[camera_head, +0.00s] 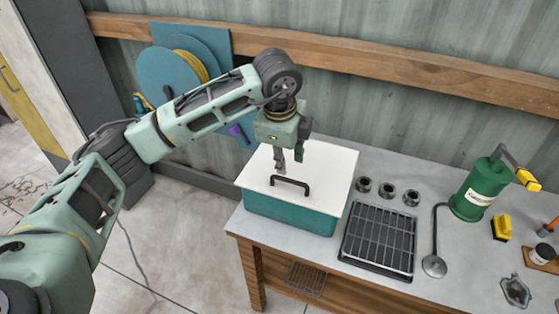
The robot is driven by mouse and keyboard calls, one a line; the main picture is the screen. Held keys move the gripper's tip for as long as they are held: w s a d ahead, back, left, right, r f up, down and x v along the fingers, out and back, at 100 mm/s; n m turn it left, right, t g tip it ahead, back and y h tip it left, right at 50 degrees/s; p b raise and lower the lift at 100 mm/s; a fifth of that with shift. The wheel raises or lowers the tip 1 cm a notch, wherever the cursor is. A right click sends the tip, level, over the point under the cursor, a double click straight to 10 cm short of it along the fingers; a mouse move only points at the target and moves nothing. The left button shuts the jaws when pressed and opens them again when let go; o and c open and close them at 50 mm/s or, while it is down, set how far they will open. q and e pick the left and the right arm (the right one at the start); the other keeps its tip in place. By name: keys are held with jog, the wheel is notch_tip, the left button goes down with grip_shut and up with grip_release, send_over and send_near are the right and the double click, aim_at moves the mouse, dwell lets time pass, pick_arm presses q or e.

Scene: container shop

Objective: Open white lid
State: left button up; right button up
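The white lid (318,167) lies on top of a teal box (285,213) near the left end of the workbench. It has a black bar handle (291,183) towards its front edge. My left gripper (287,168) points down just above and behind the handle, at its left end. My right gripper is not in view.
The workbench (390,285) holds a black grid tray (378,243), several dark rings (388,190), a green canister (478,190) and a yellow-topped brush (501,228) right of the box. A wall reel (170,75) with yellow hose hangs behind my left arm. Floor left of the bench is open.

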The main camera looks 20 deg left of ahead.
aim_at(288, 180)
pick_arm(q)
jog(key=f, duration=0.1)
jog(key=f+p, duration=0.1)
jog(key=f, duration=0.1)
jog(key=shift+w+d+f+p, duration=0.1)
jog(key=shift+d+f+p, duration=0.2)
jog(key=shift+d+f, duration=0.1)
jog(key=shift+w+a+f+p, duration=0.15)
jog(key=shift+w+f, duration=0.05)
jog(key=shift+f, duration=0.4)
jog(key=shift+w+a+f+p, duration=0.1)
jog(key=shift+w+f+p, duration=0.1)
jog(key=shift+f, duration=0.35)
jog(key=shift+w+f, duration=0.1)
jog(key=shift+f, duration=0.3)
jog(key=shift+d, duration=0.1)
jog(key=shift+c, duration=0.4)
jog(key=c, duration=0.4)
grip_shut()
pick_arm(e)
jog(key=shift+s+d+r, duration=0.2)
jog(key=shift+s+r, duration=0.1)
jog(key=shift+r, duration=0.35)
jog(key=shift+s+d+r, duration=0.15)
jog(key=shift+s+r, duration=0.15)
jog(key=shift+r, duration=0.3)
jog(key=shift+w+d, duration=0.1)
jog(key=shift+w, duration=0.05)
